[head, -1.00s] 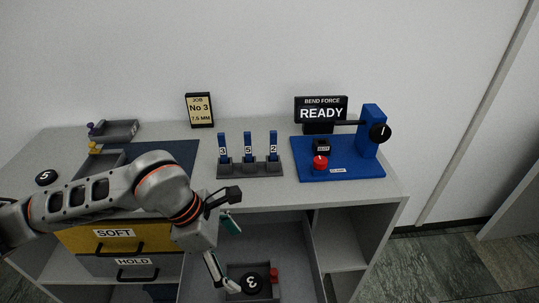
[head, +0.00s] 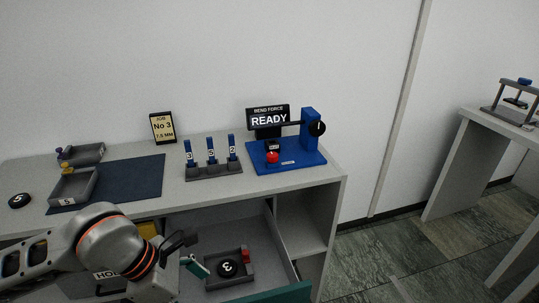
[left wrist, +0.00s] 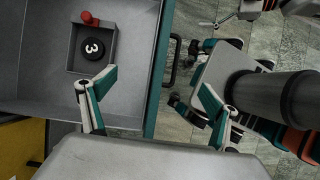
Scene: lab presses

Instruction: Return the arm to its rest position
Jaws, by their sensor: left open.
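My left gripper (head: 190,262) is low at the front of the cabinet in the head view, beside the open drawer (head: 215,292). In the left wrist view both fingers of the left gripper (left wrist: 158,112) are spread apart with nothing between them.
On the cabinet top stand a blue press (head: 290,160) with a READY sign (head: 268,117), a rack (head: 214,171) of blue numbered pieces, a job card (head: 162,127) and a grey tray (head: 73,187). Another table (head: 480,120) stands at right. Floor between is clear.

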